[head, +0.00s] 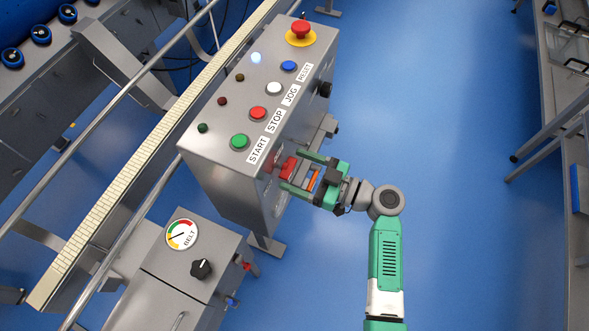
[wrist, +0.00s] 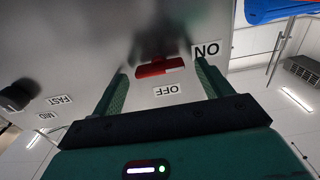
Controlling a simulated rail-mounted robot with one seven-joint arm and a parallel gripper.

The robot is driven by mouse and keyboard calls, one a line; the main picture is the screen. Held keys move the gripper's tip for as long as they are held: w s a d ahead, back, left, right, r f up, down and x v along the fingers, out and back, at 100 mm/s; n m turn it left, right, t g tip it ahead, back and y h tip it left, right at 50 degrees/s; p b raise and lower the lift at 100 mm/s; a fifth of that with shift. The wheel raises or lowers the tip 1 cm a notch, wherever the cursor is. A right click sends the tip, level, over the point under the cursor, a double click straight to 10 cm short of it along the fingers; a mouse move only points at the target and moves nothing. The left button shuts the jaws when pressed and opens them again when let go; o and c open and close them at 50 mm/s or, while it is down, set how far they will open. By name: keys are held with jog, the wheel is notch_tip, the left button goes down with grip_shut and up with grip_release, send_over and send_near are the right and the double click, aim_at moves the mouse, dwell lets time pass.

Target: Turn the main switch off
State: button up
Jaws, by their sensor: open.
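The main switch (head: 289,164) is a red handle on the end face of the grey control box, below the START label. In the wrist view the red handle (wrist: 158,68) lies crosswise, its right end near the ON label (wrist: 207,50).
The control box top (head: 225,115) carries green, red, white and blue buttons and a red emergency stop (head: 300,29). A black knob (wrist: 18,96) with FAST and MID labels is on the box face. A belt box (head: 165,260) stands at lower left. Blue floor lies clear to the right.

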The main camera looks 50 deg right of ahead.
jog(key=shift+w+a, duration=0.25)
jog(key=shift+w, duration=0.35)
jog(key=c, duration=1)
jog(key=m, duration=0.4)
jog(key=m+p, duration=0.1)
jog(key=m, duration=0.3)
jog(key=shift+d+m+p, duration=0.15)
jog(key=shift+m+p, duration=0.25)
jog(key=shift+f+m+p, duration=0.15)
jog(key=shift+m+p, duration=1.95)
jog(key=shift+m, duration=2.5)
